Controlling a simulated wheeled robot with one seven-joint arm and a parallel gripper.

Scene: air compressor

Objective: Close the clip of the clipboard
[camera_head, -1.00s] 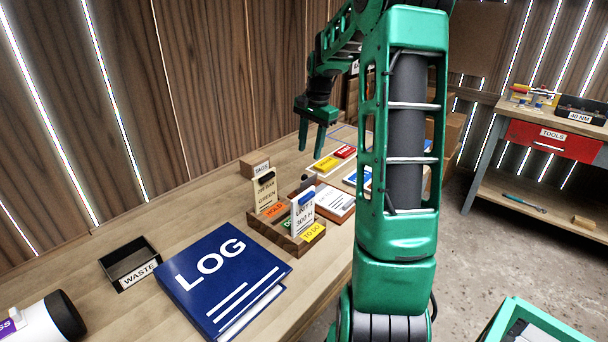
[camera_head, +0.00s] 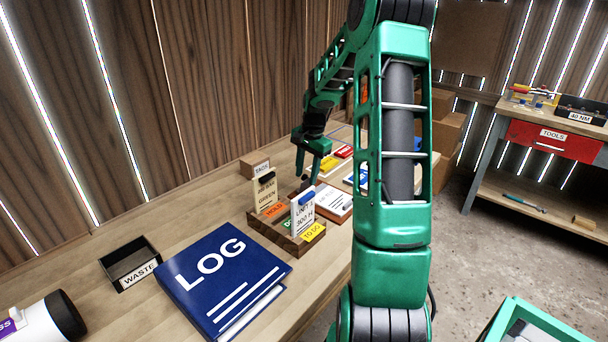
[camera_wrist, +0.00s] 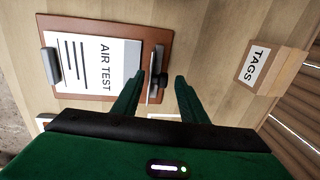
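The clipboard (camera_wrist: 136,37) lies flat on the bench, a brown board with a white "AIR TEST" sheet (camera_wrist: 80,62). In the head view the clipboard (camera_head: 347,214) lies just behind the rack of tag cards. At one end of the board a thin grey plate with a dark round knob (camera_wrist: 154,89) appears raised; I take it for the clip. A grey block (camera_wrist: 52,66) sits at the opposite end. My gripper (camera_wrist: 160,77) is open, with its fingers on either side of the raised plate. I cannot tell whether they touch it. My gripper also shows in the head view (camera_head: 307,170).
A wooden rack (camera_head: 287,238) with upright tag cards stands close in front of the clipboard. A "TAGS" block (camera_wrist: 262,68) stands beside it. The blue LOG binder (camera_head: 225,278) and a black WASTE bin (camera_head: 128,262) are nearer. Red and yellow items lie behind.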

